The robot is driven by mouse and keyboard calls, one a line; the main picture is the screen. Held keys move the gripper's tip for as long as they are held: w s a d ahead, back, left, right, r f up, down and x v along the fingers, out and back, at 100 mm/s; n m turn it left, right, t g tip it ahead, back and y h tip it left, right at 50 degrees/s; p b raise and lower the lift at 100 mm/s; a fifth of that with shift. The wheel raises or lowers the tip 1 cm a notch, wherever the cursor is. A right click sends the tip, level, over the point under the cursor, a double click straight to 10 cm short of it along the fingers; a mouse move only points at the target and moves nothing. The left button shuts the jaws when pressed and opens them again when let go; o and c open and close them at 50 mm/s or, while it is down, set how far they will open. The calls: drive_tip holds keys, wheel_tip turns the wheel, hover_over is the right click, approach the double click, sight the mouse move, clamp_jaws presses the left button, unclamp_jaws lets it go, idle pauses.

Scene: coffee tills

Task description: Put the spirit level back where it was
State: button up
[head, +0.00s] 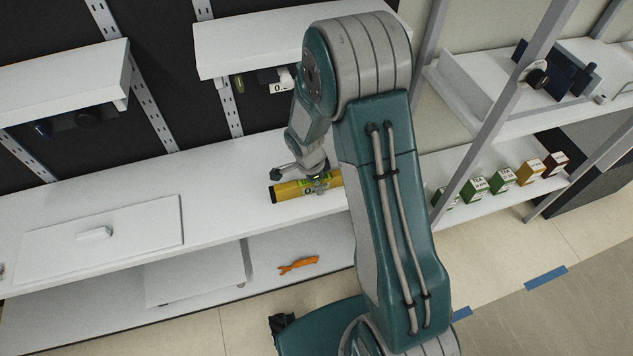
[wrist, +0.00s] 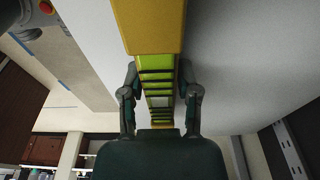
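The yellow spirit level (head: 290,191), with a black end and green parts in its middle, is at the white counter (head: 90,205) in the head view. My gripper (head: 318,181) is over its right-hand part, reaching down from above. In the wrist view the spirit level (wrist: 150,25) runs from the top edge down between the two fingers of my gripper (wrist: 158,78). The fingers lie close against both its long sides and look closed on it. I cannot tell whether its underside touches the counter. My arm hides what lies right of it.
White upper shelves (head: 260,42) overhang the counter. A flat white panel with a handle (head: 95,234) lies on the counter's left. An orange object (head: 298,264) is on the lower shelf. Tea boxes (head: 503,177) stand on the right rack, beside a slanted post (head: 500,110).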

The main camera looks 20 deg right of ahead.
drive_tip(key=shift+o, duration=0.2)
drive_tip(key=shift+r, duration=0.1)
drive_tip(key=r, duration=0.4)
drive_tip(key=a+r, duration=0.1)
drive_tip(key=r, duration=0.7)
drive_tip(key=shift+a+r, duration=0.1)
drive_tip(key=shift+a, duration=0.3)
drive_tip(key=s+d+r+n+t+y, duration=0.1)
drive_tip(key=s+r+n, duration=0.35)
drive_tip(key=r, duration=0.25)
drive_tip(key=s+r+n+t, duration=0.2)
drive_tip(key=s+r+n, duration=0.25)
drive_tip(key=r, duration=0.25)
drive_tip(key=s+r+n+t, duration=0.2)
drive_tip(key=s+r+n, duration=0.3)
drive_tip(key=s+n, duration=0.4)
drive_tip(key=s, duration=0.2)
drive_tip(key=shift+s+r+t+y, duration=0.2)
drive_tip(key=shift+s+t+y, duration=0.1)
drive_tip(key=shift+s+y, duration=0.1)
